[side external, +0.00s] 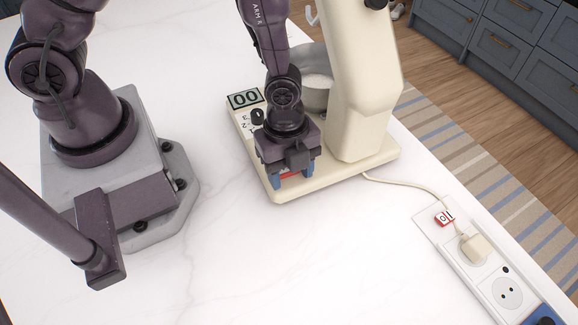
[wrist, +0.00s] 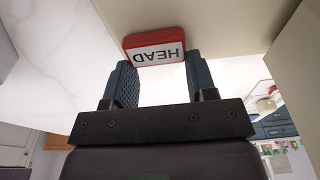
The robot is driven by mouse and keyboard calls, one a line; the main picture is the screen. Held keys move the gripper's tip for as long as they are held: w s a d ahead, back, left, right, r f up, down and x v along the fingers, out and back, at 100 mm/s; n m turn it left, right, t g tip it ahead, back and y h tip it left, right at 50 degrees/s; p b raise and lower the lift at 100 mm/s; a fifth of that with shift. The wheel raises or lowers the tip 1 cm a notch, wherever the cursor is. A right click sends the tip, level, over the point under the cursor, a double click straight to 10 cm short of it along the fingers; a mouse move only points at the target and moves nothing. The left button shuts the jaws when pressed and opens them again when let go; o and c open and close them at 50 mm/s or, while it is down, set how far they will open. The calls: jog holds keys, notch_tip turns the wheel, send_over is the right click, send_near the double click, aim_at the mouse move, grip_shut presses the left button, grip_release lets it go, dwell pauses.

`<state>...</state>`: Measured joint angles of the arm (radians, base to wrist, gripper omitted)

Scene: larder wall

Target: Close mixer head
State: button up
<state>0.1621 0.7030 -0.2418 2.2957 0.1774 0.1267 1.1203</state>
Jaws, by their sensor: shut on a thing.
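The cream stand mixer (side external: 358,95) stands on the white counter, its column rising past the top of the side view. A whisk or hook end (side external: 312,17) shows high above the metal bowl (side external: 314,92), which holds something pale. The mixer's head is mostly out of frame. My gripper (side external: 293,179) is low at the mixer base, pointing down. Its blue fingers are shut on a red HEAD control (wrist: 155,40), whose white label shows between the fingertips in the wrist view. Only a strip of red shows between them in the side view.
A display reading 00 (side external: 245,98) and a black knob (side external: 257,116) sit on the mixer base beside my gripper. A cream cord (side external: 412,184) runs right to a plug (side external: 474,248) in a socket strip. The counter in front is clear.

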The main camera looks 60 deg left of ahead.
jog(key=shift+d, duration=0.55)
dwell(0.4)
jog(key=o, duration=1.2)
jog(key=shift+o, duration=0.6)
jog(key=shift+a, duration=0.2)
jog(key=shift+r, duration=0.1)
notch_tip(320, 180, up, 13)
jog(key=a, duration=0.1)
jog(key=shift+a, duration=0.4)
